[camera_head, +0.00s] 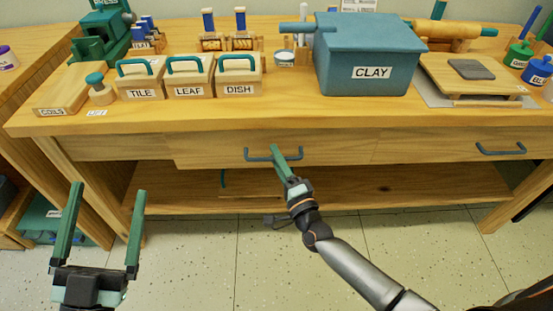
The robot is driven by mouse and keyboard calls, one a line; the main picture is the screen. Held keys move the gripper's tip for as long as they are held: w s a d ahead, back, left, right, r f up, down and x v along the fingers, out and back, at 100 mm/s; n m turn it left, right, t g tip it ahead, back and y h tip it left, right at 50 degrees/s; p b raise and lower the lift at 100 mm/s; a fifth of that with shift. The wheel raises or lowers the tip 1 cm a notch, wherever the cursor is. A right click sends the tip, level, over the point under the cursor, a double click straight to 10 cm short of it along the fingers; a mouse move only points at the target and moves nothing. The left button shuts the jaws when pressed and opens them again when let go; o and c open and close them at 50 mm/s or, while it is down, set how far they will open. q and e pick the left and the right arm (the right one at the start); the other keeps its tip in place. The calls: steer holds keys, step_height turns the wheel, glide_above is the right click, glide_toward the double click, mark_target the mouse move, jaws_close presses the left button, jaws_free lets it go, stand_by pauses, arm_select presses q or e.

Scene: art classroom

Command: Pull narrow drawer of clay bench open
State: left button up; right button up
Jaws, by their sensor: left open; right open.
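The clay bench (420,138) is a light wooden table with drawer fronts under its top. A middle drawer (205,152) has a blue bar handle (258,154). A second drawer (440,146) to the right has its own blue handle (501,150). Which one is the narrow drawer is not marked. My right gripper (279,158) is open at the middle handle, one green finger overlapping the bar; the other finger and any contact are not clear. My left gripper (108,190) is open and empty, low at the left, apart from the bench.
On the bench top stand a blue CLAY box (365,50), stamps labelled TILE, LEAF and DISH (238,78), a COILS block (65,92) and a board (460,82). A lower shelf (420,185) runs under the drawers. The speckled floor (190,260) in front is clear.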

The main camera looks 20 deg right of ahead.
steer(key=shift+w, duration=0.1)
steer(key=shift+c, duration=0.4)
jaws_close()
stand_by(1.0)
